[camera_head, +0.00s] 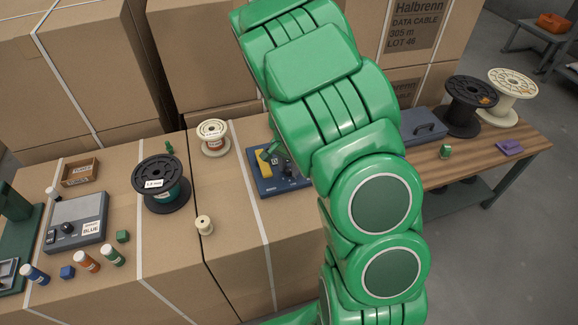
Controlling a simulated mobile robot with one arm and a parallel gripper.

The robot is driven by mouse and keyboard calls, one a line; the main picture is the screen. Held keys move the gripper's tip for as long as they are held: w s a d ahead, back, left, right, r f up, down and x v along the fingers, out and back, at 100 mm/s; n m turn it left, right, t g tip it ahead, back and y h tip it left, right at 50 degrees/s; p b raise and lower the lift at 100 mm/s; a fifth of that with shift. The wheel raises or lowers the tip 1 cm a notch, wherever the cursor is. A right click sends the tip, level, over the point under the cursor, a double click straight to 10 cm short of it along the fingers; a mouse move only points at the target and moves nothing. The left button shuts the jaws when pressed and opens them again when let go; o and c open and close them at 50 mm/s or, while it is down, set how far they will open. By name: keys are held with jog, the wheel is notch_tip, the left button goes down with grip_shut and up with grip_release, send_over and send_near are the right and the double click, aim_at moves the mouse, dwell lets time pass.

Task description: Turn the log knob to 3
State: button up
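A blue box (267,188) stands on the cartons at the middle, partly hidden behind my green arm. A yellow part (264,161) and a dark knob-like part with small white marks show on its top. A small green piece (270,151) at the box, beside the arm, looks like the tip of my gripper; its fingers cannot be made out. A grey device (78,213) at the left has black knobs (67,228) and a label reading BLUE. I cannot read any knob's setting, nor tell which one is the log knob.
A black spool with green winding (160,184), a cream spool (213,138) and a small spool (204,226) stand on the cartons. Several small bottles (87,261) are at the front left. A wooden bench (480,160) at the right holds more spools and a dark case (422,127).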

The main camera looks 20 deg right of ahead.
aim_at(289, 168)
notch_tip(289, 168, up, 8)
jog(key=shift+w+f, duration=0.1)
jog(key=shift+f, duration=0.05)
dwell(0.5)
dwell(0.3)
